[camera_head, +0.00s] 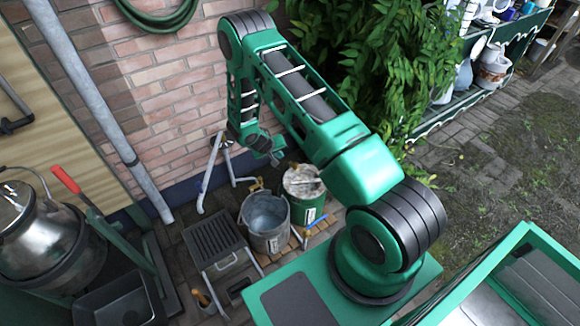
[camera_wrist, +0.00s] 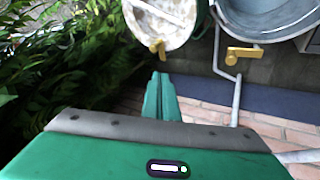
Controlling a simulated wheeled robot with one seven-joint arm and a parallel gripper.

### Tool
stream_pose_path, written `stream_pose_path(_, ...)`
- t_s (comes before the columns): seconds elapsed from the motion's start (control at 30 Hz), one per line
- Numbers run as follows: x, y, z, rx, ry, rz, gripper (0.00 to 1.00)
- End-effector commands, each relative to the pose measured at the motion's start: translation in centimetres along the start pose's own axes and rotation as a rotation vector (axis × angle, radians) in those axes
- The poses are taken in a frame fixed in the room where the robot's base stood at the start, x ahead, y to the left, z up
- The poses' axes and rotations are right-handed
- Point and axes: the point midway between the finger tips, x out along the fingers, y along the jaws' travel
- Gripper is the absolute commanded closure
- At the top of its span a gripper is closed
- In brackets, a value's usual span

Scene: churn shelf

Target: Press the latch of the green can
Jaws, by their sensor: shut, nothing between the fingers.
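The green can (camera_head: 301,212) stands upright against the wall side, with a pale, worn lid (camera_head: 303,180). In the wrist view its lid (camera_wrist: 165,18) is at the top, and a small yellow latch (camera_wrist: 159,48) sticks out from its rim. My gripper (camera_wrist: 160,76) is shut and empty, its green fingertips just below the latch in the picture, with a gap between them. In the head view my gripper (camera_head: 275,157) is above and behind the can, to the left of its lid. The can's lower part is hidden in the wrist view.
A white bent pipe (camera_head: 210,175) and brick wall (camera_head: 165,90) are behind. Leafy plants (camera_head: 350,60) are close on the right. A slatted stand (camera_head: 213,240) is left.

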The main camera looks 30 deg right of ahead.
Motion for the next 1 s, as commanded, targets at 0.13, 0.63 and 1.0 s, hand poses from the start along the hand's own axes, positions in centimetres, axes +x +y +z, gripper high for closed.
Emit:
stream_pose_path(0.13, 2.5, -2.4, 1.8, -0.020, 0.021, -0.007, 1.00)
stream_pose_path(0.63, 3.4, -3.3, 2.4, -0.027, 0.034, -0.011, 1.00)
stream_pose_path(1.0, 7.8, -3.2, 2.3, -0.024, 0.032, -0.010, 1.00)
